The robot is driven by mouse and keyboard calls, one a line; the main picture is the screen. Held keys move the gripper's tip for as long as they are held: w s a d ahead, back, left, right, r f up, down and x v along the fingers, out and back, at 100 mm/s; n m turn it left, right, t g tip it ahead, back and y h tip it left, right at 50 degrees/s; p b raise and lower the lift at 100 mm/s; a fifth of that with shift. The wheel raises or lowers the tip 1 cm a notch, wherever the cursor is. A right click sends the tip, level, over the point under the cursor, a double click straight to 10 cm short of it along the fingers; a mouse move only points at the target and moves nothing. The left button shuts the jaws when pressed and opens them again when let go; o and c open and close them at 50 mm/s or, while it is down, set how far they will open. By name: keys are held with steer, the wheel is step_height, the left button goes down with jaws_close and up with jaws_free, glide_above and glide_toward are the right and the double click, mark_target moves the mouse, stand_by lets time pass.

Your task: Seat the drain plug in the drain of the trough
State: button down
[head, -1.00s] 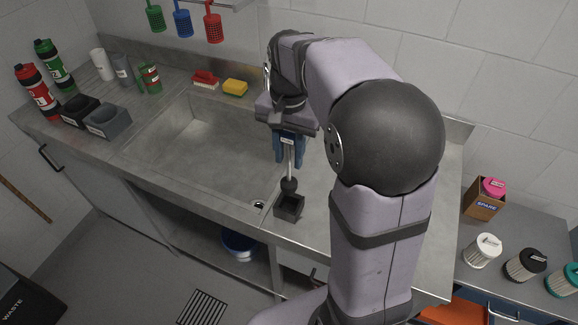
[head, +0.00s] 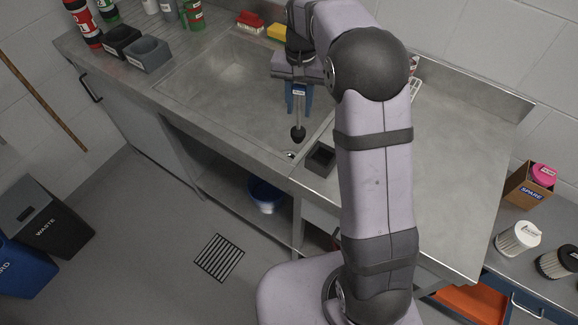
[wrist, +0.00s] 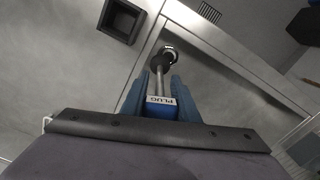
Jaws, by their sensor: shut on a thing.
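My gripper (head: 299,98) is shut on the drain plug (head: 298,133), a grey rod with a dark round stopper at its lower end and a blue block labelled PLUG at its top. The plug hangs upright over the front right corner of the trough (head: 215,90). The drain (head: 291,154) is a small metal ring near the trough's front edge, just below and in front of the stopper. In the wrist view the stopper (wrist: 158,63) overlaps part of the drain ring (wrist: 170,52), and the blue fingers (wrist: 158,92) flank the label.
A dark square holder (head: 320,159) stands empty on the counter, right of the drain. A red brush (head: 250,21) and a yellow sponge (head: 282,32) lie behind the trough. Two cup holders (head: 148,54) stand at the left. The trough floor is otherwise clear.

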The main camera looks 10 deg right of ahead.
step_height(320, 180, down, 16)
steer(key=w+a+p, duration=0.1)
steer(key=w+a, duration=0.1)
steer(key=w, duration=0.1)
steer(key=shift+r, duration=0.2)
stand_by(0.6)
steer(key=shift+s, duration=0.1)
steer(key=shift+f, duration=0.2)
steer(key=c, duration=1.4)
jaws_free()
steer(key=shift+r+b, duration=1.45)
steer(key=shift+r, duration=4.75)
